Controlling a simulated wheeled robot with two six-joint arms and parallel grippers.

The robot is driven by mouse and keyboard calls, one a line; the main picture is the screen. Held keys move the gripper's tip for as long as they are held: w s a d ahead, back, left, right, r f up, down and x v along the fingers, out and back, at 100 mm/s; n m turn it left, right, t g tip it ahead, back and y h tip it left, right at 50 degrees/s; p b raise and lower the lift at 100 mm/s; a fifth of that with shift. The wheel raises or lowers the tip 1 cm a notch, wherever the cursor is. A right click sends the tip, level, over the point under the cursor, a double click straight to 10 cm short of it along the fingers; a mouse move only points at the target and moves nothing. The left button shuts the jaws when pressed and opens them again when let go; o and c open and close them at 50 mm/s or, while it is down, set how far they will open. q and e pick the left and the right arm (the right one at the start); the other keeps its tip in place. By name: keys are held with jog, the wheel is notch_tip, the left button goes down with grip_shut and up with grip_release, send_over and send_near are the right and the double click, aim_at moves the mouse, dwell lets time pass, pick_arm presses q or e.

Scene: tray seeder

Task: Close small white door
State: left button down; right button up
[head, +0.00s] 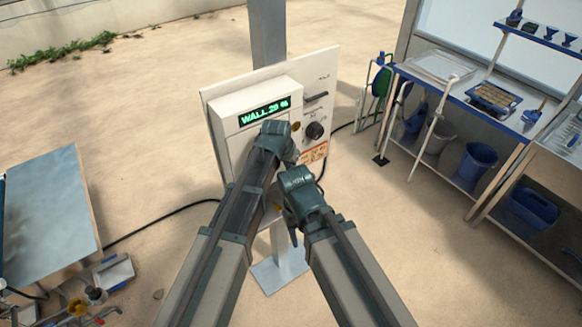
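A white control panel (322,75) is mounted on a grey post. A raised white housing on its left side bears a green-lit display (264,111) reading "WALL.29 %". Below the display is a plain white front (236,146), which may be the small white door; my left arm covers much of it, and I cannot tell how far it stands open. My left gripper (275,138) is at this front, just under the display. My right gripper (296,184) is lower and to the right, by the panel's bottom edge. The fingers of both are hidden or unclear.
The panel's right side has a dark handle (317,97), a black knob (314,131) and an orange label (314,153). A bench (423,76) with tubs below stands right. A grey-topped table (45,210) stands left. A black cable (160,219) crosses the sandy floor.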

pick_arm(q)
jog(key=p+v, duration=1.1)
jog(key=v, duration=0.2)
jog(key=shift+f, duration=0.1)
